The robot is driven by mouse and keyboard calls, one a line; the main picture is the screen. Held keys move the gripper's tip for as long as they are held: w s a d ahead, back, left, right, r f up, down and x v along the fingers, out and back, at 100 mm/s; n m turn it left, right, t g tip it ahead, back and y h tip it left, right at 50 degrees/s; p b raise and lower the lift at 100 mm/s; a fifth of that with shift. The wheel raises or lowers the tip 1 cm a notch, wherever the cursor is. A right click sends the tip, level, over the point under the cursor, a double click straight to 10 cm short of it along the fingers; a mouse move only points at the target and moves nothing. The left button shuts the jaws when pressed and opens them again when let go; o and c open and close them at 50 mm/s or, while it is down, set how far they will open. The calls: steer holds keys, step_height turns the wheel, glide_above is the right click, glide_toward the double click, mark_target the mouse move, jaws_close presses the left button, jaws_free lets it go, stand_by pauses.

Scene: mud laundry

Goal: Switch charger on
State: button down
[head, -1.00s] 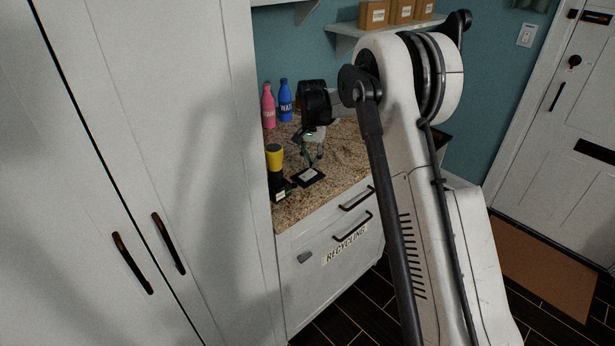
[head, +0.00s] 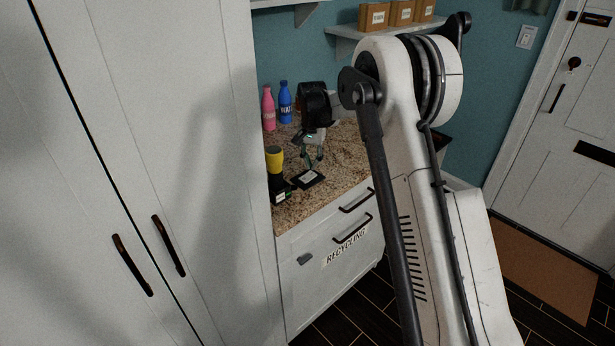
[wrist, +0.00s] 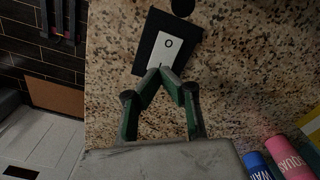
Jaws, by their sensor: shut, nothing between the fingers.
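A flat black plate with a white rocker switch (head: 308,178) lies on the counter. In the wrist view the white rocker (wrist: 168,47) shows a "0" towards its far end; its near end is partly hidden by my fingers. My gripper (wrist: 165,73) is shut and empty, its fingertips together over the near end of the rocker. I cannot tell whether they touch it. In the head view my gripper (head: 313,163) points down just above the plate.
The speckled counter (head: 345,153) is clear right of the plate. A pink bottle (head: 268,110) and a blue bottle (head: 286,105) stand at the back. A tall white cabinet (head: 150,150) borders the left. Drawers marked RECYCLING (head: 346,246) are below.

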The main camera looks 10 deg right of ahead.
mark_target(311, 174)
steer(key=shift+f+b, duration=0.95)
steer(key=shift+f, duration=0.4)
stand_by(1.0)
steer(key=shift+r, duration=0.1)
steer(key=shift+r+p, duration=1.1)
steer(key=shift+r, duration=2.35)
